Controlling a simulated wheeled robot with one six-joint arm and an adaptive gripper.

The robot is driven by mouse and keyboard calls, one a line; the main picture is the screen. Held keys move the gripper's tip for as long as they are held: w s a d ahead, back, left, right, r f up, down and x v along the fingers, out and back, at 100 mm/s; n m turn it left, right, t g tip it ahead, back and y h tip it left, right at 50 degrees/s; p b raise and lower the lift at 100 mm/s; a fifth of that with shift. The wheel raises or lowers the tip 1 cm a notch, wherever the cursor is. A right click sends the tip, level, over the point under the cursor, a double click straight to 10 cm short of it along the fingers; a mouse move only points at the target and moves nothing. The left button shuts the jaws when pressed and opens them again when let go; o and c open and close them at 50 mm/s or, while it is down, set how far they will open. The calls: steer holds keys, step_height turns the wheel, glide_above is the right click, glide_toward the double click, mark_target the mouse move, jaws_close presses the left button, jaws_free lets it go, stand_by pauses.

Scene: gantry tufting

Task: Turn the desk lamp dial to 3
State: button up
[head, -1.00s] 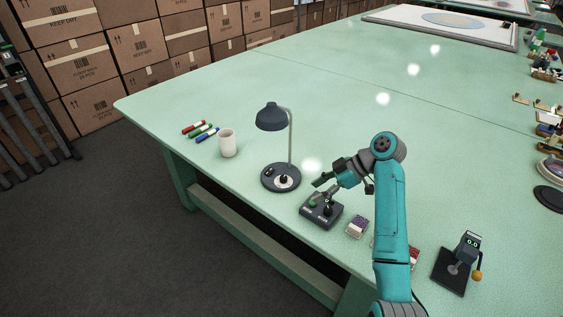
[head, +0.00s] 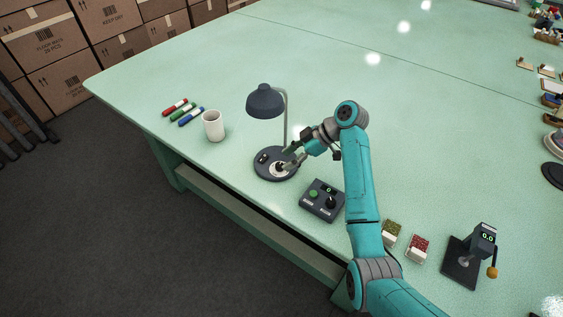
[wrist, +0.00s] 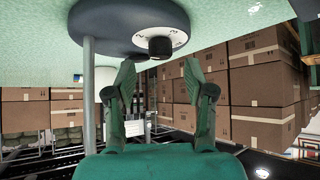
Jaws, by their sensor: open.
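The desk lamp (head: 264,101) stands near the table's front edge, with a dark shade, thin post and round base. Its dial (head: 281,170) is a black knob on a pale plate on the base. In the wrist view the dial knob (wrist: 160,45) is seen with its white numbered plate (wrist: 150,33), the marks too small to read surely. My gripper (head: 291,160) is open and empty beside the dial. In the wrist view my gripper (wrist: 160,76) has its two fingers spread to either side of the knob's line, with the knob beyond the tips, apparently untouched.
A control box (head: 322,200) with a green button and black knob lies right of the lamp. A white mug (head: 213,126) and several markers (head: 183,112) lie left. Small boxes (head: 418,248) and a small device (head: 462,265) stand right.

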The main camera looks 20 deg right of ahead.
mark_target(279, 164)
steer(key=shift+x, duration=1.8)
jaws_close()
